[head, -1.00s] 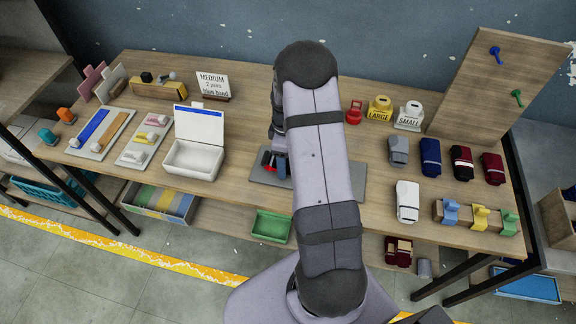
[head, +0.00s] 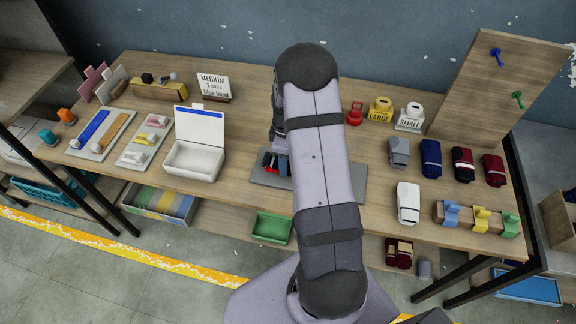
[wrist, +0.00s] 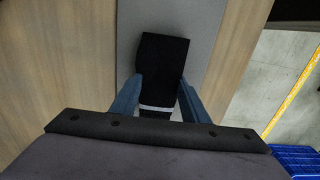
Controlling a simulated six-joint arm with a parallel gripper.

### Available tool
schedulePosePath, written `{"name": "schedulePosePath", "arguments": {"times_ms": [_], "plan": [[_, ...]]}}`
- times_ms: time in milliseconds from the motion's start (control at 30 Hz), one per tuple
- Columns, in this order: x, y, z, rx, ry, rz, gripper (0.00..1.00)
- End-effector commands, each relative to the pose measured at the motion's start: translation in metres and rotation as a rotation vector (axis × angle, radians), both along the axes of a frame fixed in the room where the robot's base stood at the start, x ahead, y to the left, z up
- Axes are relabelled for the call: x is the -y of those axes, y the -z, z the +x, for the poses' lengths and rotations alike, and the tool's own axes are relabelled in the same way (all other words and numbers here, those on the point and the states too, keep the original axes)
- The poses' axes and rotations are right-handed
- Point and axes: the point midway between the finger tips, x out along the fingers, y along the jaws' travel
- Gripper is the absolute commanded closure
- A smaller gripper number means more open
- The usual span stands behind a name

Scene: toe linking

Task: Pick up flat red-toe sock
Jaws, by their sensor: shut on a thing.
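The sock (wrist: 163,62) lies flat and looks black, with a white band, in the wrist view. My gripper (wrist: 160,84) has its two blue fingers on either side of the sock's near part and is shut on it. In the head view, my gripper (head: 276,158) is low over the grey mat, with dark material and a small patch of red showing at it. My arm hides much of the mat there. I cannot see a red toe in the wrist view.
The grey mat (head: 352,184) lies mid-table. A white open box (head: 192,160) stands to its left. Folded socks, including a grey one (head: 398,152) and a white one (head: 408,203), lie to its right. A tilted pegboard (head: 500,95) stands at the back right.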

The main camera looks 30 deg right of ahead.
Motion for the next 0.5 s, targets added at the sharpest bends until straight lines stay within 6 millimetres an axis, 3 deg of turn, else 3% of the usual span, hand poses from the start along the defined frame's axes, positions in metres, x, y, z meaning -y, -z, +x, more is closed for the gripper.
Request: {"name": "schedulePosePath", "arguments": {"times_ms": [267,500], "plan": [[0.0,-0.008,0.001,0.002,0.0,-0.001,1.0],[0.001,-0.038,0.001,0.005,0.0,-0.002,1.0]]}}
